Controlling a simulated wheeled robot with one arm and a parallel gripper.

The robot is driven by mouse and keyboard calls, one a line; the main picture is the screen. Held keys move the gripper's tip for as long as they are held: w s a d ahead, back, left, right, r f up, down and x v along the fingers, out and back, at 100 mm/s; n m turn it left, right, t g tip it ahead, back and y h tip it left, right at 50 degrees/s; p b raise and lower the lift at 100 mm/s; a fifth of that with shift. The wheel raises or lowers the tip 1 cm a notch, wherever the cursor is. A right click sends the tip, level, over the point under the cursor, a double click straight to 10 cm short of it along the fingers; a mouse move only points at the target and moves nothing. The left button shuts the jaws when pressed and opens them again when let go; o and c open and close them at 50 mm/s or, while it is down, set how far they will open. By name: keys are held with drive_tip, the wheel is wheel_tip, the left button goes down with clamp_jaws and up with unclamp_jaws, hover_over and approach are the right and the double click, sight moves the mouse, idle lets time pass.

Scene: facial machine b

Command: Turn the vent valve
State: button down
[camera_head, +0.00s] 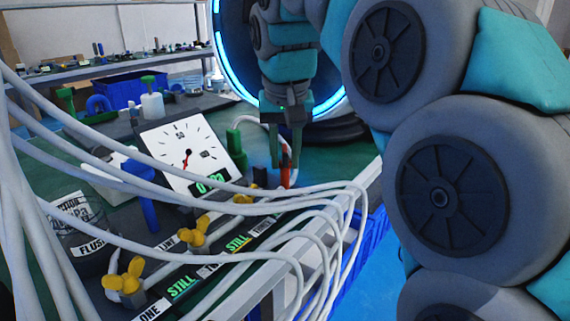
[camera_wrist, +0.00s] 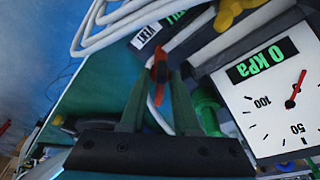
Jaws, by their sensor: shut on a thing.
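The vent valve's red handle (camera_wrist: 158,82) sits between my fingertips in the wrist view, beside an upside-down "VENT" label (camera_wrist: 147,31). It also shows as a small red-orange piece (camera_head: 286,168) in the head view, below my fingers. My gripper (camera_wrist: 161,77) reaches down from above and is shut on this red handle. In the head view, my gripper (camera_head: 284,160) is at the far right end of the valve row. The fingers hide part of the handle and the valve body.
A gauge panel (camera_head: 181,140) reading 0 kPa stands left of my gripper. A green fitting (camera_head: 235,143) is close by. Yellow valves (camera_head: 193,236) line the bench front. White hoses (camera_head: 120,240) loop across the front. A blue bin (camera_head: 130,88) stands behind.

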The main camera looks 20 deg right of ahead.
drive_tip(key=shift+n, duration=0.4)
